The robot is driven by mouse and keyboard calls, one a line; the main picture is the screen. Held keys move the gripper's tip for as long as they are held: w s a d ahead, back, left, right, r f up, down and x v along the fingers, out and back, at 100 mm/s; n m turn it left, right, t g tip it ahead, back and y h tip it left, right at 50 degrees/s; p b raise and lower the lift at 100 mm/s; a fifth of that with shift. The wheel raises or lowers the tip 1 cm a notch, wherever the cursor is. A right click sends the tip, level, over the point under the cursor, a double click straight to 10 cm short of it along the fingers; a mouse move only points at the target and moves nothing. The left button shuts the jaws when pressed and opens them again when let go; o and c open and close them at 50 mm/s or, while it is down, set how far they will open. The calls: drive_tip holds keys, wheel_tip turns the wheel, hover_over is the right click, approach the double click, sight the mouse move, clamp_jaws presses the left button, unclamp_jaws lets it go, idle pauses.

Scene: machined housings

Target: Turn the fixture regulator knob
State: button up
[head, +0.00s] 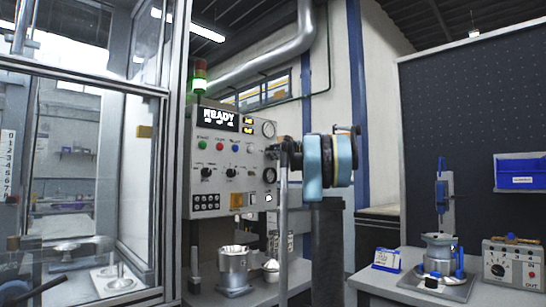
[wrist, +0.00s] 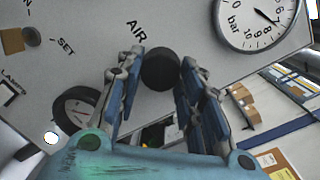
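A round dark knob (wrist: 160,68) sits on the grey panel beside the printed word AIR in the wrist view. A bar gauge (wrist: 262,18) is to its upper right. My gripper (wrist: 162,72) is open, with one blue-padded finger on each side of the knob. I cannot tell whether the pads touch it. In the head view my gripper (head: 282,152) is at the right edge of the control panel (head: 205,158), below its round gauge (head: 268,129). The AIR knob cannot be made out there.
A dark ring-shaped part (wrist: 76,112) is left of my fingers. The panel carries other knobs (head: 206,172), coloured buttons and a READY display (head: 221,119). A glazed enclosure (head: 165,90) stands left. A workbench (head: 400,289) with a grey box (head: 513,264) is right.

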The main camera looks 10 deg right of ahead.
drive_tip(key=shift+n, duration=0.9)
drive_tip(key=o, duration=1.1)
drive_tip(key=shift+c, duration=0.2)
drive_tip(key=v, duration=1.2)
